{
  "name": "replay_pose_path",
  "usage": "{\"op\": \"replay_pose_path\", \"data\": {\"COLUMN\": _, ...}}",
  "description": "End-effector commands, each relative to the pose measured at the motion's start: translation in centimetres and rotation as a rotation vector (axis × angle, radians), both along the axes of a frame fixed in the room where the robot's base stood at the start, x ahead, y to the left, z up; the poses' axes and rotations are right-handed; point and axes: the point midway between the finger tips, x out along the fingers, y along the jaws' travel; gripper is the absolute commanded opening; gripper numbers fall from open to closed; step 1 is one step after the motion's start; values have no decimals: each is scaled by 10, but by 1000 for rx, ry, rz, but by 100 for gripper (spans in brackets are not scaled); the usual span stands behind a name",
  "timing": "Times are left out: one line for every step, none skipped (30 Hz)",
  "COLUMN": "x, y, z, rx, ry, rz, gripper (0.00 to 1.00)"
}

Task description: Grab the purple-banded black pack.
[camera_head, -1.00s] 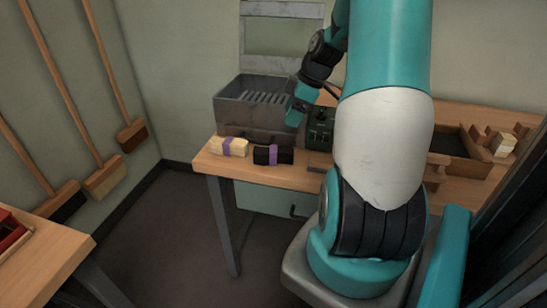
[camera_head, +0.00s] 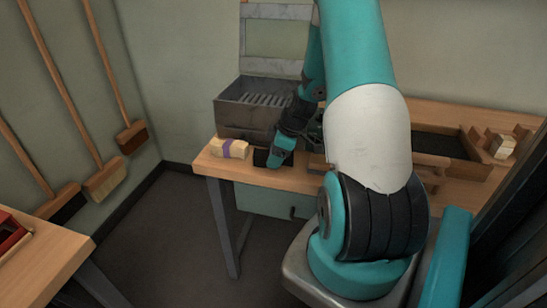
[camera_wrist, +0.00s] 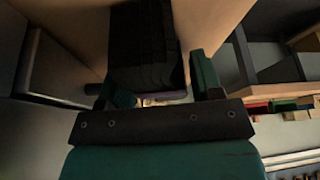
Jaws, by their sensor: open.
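The black pack (camera_head: 260,158) lies on the wooden bench near its front edge. My gripper (camera_head: 276,162) is down over the right part of it and hides its purple band in the head view. In the wrist view the black pack (camera_wrist: 143,45) sits between the two open fingers of my gripper (camera_wrist: 155,86). A dim purplish strip shows at its lower end there. I cannot tell whether the fingers touch the pack.
A pale pack with a purple band (camera_head: 230,149) lies just left of the black one. A grey metal box (camera_head: 245,113) stands behind them. A wooden tray (camera_head: 440,160) is to the right. Brooms (camera_head: 104,180) lean on the left wall.

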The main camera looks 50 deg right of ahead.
Motion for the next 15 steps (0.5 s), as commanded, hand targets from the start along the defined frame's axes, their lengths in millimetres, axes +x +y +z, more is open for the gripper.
{"op": "replay_pose_path", "data": {"x": 0, "y": 0, "z": 0, "rx": -1, "ry": -1, "rz": 0, "gripper": 60}}
{"op": "replay_pose_path", "data": {"x": 0, "y": 0, "z": 0, "rx": -1, "ry": -1, "rz": 0, "gripper": 60}}
{"op": "replay_pose_path", "data": {"x": 0, "y": 0, "z": 0, "rx": -1, "ry": -1, "rz": 0, "gripper": 60}}
{"op": "replay_pose_path", "data": {"x": 0, "y": 0, "z": 0, "rx": -1, "ry": -1, "rz": 0, "gripper": 60}}
{"op": "replay_pose_path", "data": {"x": 0, "y": 0, "z": 0, "rx": -1, "ry": -1, "rz": 0, "gripper": 60}}
{"op": "replay_pose_path", "data": {"x": 0, "y": 0, "z": 0, "rx": -1, "ry": -1, "rz": 0, "gripper": 53}}
{"op": "replay_pose_path", "data": {"x": 0, "y": 0, "z": 0, "rx": -1, "ry": -1, "rz": 0, "gripper": 46}}
{"op": "replay_pose_path", "data": {"x": 0, "y": 0, "z": 0, "rx": -1, "ry": -1, "rz": 0, "gripper": 39}}
{"op": "replay_pose_path", "data": {"x": 0, "y": 0, "z": 0, "rx": -1, "ry": -1, "rz": 0, "gripper": 30}}
{"op": "replay_pose_path", "data": {"x": 0, "y": 0, "z": 0, "rx": -1, "ry": -1, "rz": 0, "gripper": 28}}
{"op": "replay_pose_path", "data": {"x": 0, "y": 0, "z": 0, "rx": -1, "ry": -1, "rz": 0, "gripper": 28}}
{"op": "replay_pose_path", "data": {"x": 0, "y": 0, "z": 0, "rx": -1, "ry": -1, "rz": 0, "gripper": 28}}
{"op": "replay_pose_path", "data": {"x": 0, "y": 0, "z": 0, "rx": -1, "ry": -1, "rz": 0, "gripper": 28}}
{"op": "replay_pose_path", "data": {"x": 0, "y": 0, "z": 0, "rx": -1, "ry": -1, "rz": 0, "gripper": 28}}
{"op": "replay_pose_path", "data": {"x": 0, "y": 0, "z": 0, "rx": -1, "ry": -1, "rz": 0, "gripper": 28}}
